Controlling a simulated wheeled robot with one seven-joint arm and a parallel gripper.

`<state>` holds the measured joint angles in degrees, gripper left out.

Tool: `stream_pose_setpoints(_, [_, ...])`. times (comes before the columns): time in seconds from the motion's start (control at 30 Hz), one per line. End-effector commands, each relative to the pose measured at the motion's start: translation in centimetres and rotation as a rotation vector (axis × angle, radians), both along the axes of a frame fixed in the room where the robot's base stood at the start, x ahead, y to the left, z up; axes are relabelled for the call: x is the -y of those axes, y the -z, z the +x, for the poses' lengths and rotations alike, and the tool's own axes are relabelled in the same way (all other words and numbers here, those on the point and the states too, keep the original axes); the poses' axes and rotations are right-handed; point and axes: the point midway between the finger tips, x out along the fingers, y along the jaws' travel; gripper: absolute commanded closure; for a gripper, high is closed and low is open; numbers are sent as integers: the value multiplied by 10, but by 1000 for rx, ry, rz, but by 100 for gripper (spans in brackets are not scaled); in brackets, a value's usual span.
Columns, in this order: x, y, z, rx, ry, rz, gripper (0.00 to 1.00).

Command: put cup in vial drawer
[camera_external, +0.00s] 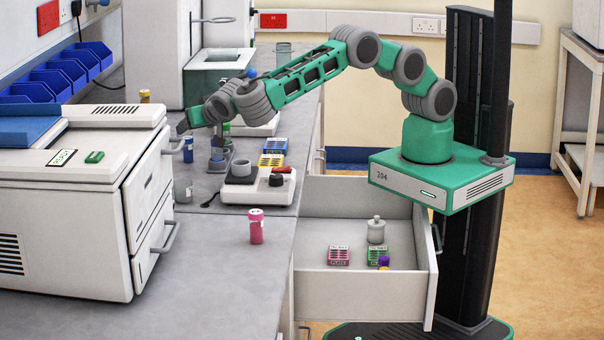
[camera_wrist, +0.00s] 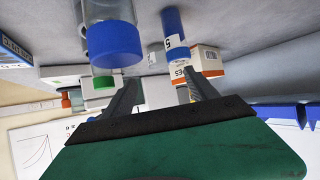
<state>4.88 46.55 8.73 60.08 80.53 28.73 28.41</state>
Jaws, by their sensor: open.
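The open drawer (camera_external: 360,295) juts from the bench at lower right. It holds a pink rack (camera_external: 339,256), a green rack (camera_external: 375,253), a lidded grey jar (camera_external: 376,231) and a vial with a purple cap (camera_external: 384,262). A small grey cup-like vessel (camera_external: 183,190) stands on the bench beside the white machine; another grey round vessel (camera_external: 241,168) sits on the white bench device. I cannot tell for sure which is the cup. My gripper (camera_external: 184,123) is open and empty above the bench, pointing left. Its spread fingers show in the wrist view (camera_wrist: 163,90).
A pink vial (camera_external: 256,226) stands on the bench front. The white machine (camera_external: 80,210) is close left, with handles sticking out. Blue bins (camera_external: 65,72) hang behind it. In the wrist view, a large blue-capped container (camera_wrist: 114,43) and a smaller blue-topped vial (camera_wrist: 174,28) appear beyond my fingers.

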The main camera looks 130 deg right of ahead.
Motion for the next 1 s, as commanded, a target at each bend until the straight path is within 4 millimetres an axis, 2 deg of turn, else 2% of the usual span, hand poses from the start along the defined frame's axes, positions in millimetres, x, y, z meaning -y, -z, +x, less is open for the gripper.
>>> stream_pose_setpoints(0.37, [35, 18, -9, 7, 33, -23, 33])
stream_pose_setpoints(0.6, [70, 37, -13, 6, 33, -21, 33])
stream_pose_setpoints(0.83, [72, 40, -13, 8, 30, -21, 34])
stream_pose_setpoints(1.0, [72, 39, -13, 8, 30, -21, 47])
